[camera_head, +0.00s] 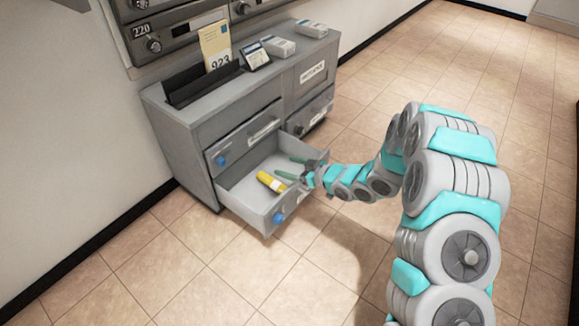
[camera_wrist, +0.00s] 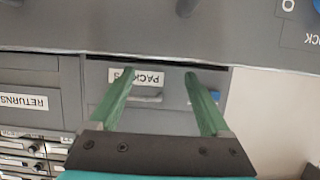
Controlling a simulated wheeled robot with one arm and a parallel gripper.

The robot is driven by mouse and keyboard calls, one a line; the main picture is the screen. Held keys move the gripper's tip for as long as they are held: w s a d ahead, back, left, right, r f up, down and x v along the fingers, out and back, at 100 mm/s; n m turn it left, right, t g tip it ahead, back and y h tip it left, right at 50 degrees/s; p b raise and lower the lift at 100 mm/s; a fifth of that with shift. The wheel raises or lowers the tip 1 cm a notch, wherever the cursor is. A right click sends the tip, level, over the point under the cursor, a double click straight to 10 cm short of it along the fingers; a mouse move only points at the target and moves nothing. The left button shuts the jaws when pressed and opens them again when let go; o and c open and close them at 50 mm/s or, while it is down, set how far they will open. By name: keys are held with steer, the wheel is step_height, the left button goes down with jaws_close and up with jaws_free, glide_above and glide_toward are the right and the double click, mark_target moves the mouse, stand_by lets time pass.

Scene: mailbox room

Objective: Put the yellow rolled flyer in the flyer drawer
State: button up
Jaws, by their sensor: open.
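The yellow rolled flyer (camera_head: 271,181) lies inside an open grey drawer (camera_head: 263,220) at the lower left of the cabinet in the head view. I cannot read a label on this drawer, so I cannot tell whether it is the flyer drawer. My gripper (camera_head: 288,168) has its green fingers over the drawer, just right of the flyer, apart and empty. In the wrist view my gripper (camera_wrist: 160,76) shows two spread green fingers with nothing between them. The flyer is not visible in the wrist view.
The grey cabinet (camera_head: 180,135) has closed drawers above and right of the open one. On top are a black tray (camera_head: 200,85), a card numbered 923 (camera_head: 214,45) and small boxes (camera_head: 277,46). Mailboxes (camera_head: 175,30) hang behind. The tiled floor in front is clear.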

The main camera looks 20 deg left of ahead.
steer(key=shift+d, duration=0.1)
steer(key=shift+p+v, duration=0.55)
steer(key=shift+v, duration=3.25)
